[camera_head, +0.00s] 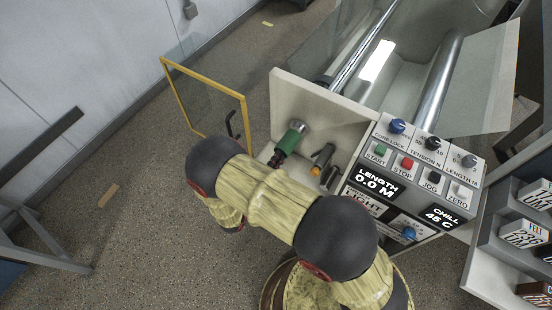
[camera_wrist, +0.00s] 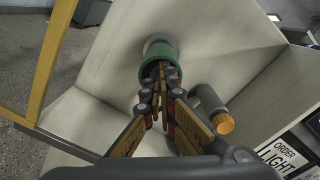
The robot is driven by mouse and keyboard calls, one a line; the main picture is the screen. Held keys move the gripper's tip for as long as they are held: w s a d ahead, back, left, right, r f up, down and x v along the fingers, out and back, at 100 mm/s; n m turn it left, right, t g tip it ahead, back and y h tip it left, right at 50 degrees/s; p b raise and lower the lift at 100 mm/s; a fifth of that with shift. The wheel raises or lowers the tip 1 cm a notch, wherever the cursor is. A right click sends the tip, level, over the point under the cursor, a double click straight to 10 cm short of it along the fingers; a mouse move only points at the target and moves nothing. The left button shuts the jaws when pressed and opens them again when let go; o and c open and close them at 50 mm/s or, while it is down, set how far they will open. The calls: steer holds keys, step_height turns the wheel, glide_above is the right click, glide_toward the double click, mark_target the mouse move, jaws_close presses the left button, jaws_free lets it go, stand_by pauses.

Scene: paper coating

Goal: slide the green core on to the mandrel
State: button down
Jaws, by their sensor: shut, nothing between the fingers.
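The green core (camera_head: 290,140) is a short green cylinder in the pale open-fronted bay, in line with a silver round end (camera_head: 297,125) at the bay wall. In the wrist view the core (camera_wrist: 158,57) is up against the silver end (camera_wrist: 160,45), which I take to be the mandrel; how far it is on is hidden. My gripper (camera_wrist: 160,75) is shut and empty, its fingertips at the core's near end. I cannot tell whether they touch the rim or reach inside. In the head view my arm hides most of the gripper.
A grey cylinder with an orange end (camera_wrist: 222,123) sticks out right of my fingers. A yellow-framed clear door (camera_head: 209,98) stands open at left. The control panel (camera_head: 420,150) is right of the bay, with rollers (camera_head: 438,80) behind it.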

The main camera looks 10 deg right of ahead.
steer(key=shift+a, duration=0.1)
steer(key=v, duration=1.4)
steer(key=shift+s, duration=0.2)
steer(key=shift+a, duration=0.1)
